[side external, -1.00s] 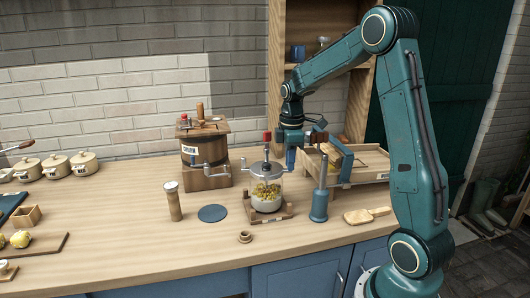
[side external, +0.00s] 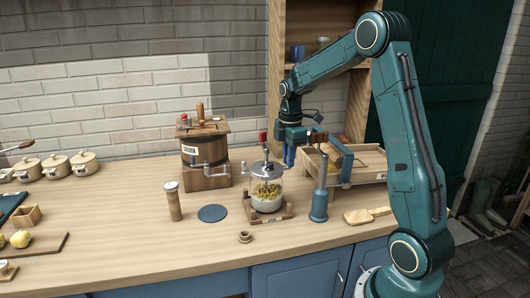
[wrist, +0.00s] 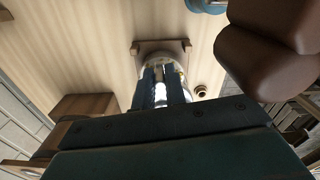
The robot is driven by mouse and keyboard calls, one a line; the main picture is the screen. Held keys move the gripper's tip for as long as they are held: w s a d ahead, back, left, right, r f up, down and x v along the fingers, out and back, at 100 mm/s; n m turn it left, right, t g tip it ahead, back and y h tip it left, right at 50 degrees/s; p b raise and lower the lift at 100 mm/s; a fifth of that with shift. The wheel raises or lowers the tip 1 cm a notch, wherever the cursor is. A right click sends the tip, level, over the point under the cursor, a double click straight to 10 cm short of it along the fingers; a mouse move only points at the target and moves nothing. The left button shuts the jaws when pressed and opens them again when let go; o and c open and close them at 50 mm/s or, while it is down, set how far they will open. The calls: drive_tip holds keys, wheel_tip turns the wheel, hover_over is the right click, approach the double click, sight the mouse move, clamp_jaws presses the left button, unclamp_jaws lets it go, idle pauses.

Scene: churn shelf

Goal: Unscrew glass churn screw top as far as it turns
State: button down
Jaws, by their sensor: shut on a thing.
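The glass churn (side external: 267,190) stands upright on a small wooden base, with pale yellowish contents in its clear jar. Its metal screw top (side external: 266,168) carries a crank with an upright red handle (side external: 263,138). My gripper (side external: 287,162) is at the right side of the top and shut on it. In the wrist view the two dark fingers (wrist: 165,88) lie in front of the glass jar (wrist: 155,58) and hide most of the top, so the exact contact is hard to see.
A wooden churn (side external: 205,155) stands behind left, and a blue plunger-like tool (side external: 319,203) close at right. A wooden tray (side external: 365,165) is behind my gripper. The front counter is mostly clear.

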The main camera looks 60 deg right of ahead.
drive_tip(key=shift+w+d+r, duration=0.1)
drive_tip(key=c, duration=1.5)
unclamp_jaws()
drive_tip(key=shift+o, duration=0.2)
wheel_tip(320, 180, up, 14)
